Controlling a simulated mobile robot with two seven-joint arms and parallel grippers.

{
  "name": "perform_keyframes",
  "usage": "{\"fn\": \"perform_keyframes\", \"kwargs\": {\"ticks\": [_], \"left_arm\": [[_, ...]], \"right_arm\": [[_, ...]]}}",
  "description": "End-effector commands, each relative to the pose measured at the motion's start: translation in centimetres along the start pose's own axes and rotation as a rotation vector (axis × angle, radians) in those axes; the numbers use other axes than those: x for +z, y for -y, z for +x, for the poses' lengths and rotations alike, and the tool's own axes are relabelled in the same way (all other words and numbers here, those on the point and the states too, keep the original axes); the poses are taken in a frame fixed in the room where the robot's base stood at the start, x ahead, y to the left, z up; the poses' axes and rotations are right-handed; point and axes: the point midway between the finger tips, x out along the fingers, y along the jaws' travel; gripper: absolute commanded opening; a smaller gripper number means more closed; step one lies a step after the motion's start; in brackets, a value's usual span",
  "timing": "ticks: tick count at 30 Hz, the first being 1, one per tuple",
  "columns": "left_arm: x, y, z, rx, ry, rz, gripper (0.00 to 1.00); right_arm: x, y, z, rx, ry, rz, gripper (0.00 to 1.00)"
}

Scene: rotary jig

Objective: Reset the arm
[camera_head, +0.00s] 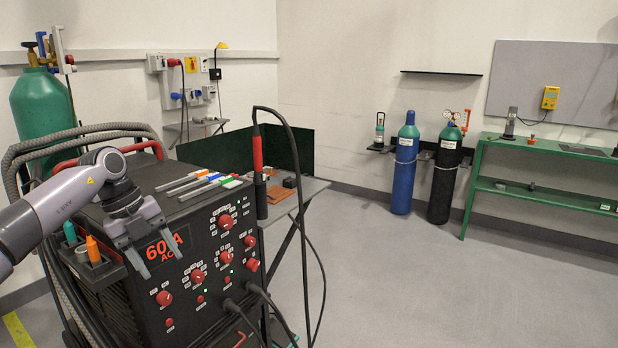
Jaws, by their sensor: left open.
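My left arm comes in from the left, and my left gripper (148,268) is open with its two fingers pointing down. It hangs in front of the upper left front corner of a black welding machine (205,275) with red knobs. Nothing shows between the fingers. They overlap part of the machine's front in the picture; I cannot tell whether they touch it. My right gripper is not in view. No rotary jig can be made out.
Marker-like sticks (205,181) lie on the machine's top. A torch (257,150) with a black cable stands beside it, near a metal table (308,187). A blue cylinder (405,165), a black cylinder (444,180) and a green shelf (550,193) line the back. Grey floor at right is free.

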Motion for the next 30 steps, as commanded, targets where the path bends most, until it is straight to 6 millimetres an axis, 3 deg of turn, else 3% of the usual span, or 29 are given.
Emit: {"fn": "perform_keyframes", "kwargs": {"ticks": [1,6,12,16,21,26,30], "left_arm": [[-1.6,1.4,3.0,-0.055,-0.056,0.055,0.59],[-7.8,6.0,10.3,-0.307,-0.234,0.184,0.59],[-15.3,9.5,15.5,-0.637,-0.422,0.194,0.59],[-19.1,10.8,17.1,-0.851,-0.515,0.114,0.59],[-22.0,11.2,17.9,-1.102,-0.588,-0.085,0.59],[-22.6,9.9,18.7,-1.284,-0.598,-0.351,0.59],[-22.1,7.4,19.9,-1.382,-0.564,-0.628,0.59]], "right_arm": [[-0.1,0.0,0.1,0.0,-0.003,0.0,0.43],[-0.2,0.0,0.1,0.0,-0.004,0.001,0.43],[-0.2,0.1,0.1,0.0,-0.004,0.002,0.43],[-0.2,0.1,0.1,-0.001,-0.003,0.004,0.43],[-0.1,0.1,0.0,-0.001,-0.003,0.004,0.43],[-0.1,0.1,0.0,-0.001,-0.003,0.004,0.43],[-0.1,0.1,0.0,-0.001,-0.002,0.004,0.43]]}}
